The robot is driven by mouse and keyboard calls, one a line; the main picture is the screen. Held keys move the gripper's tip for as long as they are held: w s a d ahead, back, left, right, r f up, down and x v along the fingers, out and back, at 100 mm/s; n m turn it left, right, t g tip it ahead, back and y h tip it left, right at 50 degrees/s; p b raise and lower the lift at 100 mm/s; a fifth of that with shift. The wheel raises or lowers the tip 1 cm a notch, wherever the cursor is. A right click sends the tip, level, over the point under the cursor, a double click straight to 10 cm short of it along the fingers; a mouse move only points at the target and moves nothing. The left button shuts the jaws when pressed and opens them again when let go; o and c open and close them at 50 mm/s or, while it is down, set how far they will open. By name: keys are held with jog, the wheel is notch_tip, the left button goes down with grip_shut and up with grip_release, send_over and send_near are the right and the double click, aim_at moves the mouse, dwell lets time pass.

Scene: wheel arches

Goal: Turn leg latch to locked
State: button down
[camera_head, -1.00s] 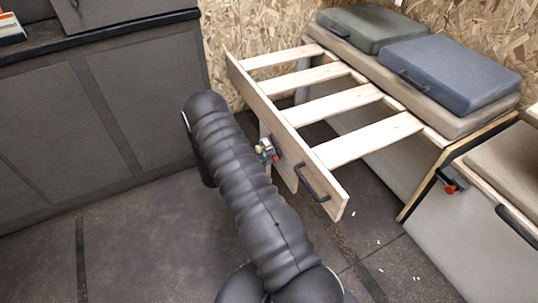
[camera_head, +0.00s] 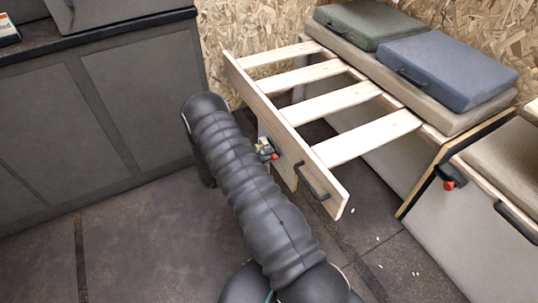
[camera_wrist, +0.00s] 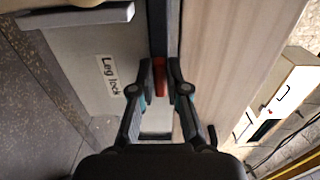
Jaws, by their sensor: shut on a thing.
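The leg latch (camera_wrist: 159,76) shows red between the fingertips of my gripper (camera_wrist: 160,88) in the wrist view. My gripper is shut on it, with one fingertip on each side. A white "Leg lock" label (camera_wrist: 109,76) is on the grey panel to the left of the latch. In the head view the red end of the latch (camera_head: 274,156) shows just right of my dark arm, below the slatted pull-out frame (camera_head: 287,122). My arm hides part of the latch area there. The latch's exact angle is hard to tell.
The slatted frame reaches out from a bench with a blue cushion (camera_head: 447,70) and a green cushion (camera_head: 370,24). A black handle (camera_head: 312,182) is on its front board. Another red-ended latch (camera_head: 449,184) is on the right bench.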

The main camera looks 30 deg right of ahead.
jog(key=c, duration=1.2)
grip_release()
jog(key=shift+o, duration=0.2)
jog(key=shift+a, duration=0.15)
jog(key=a, duration=1.1)
jog(key=shift+w+a, duration=0.3)
jog(key=shift+a, duration=0.1)
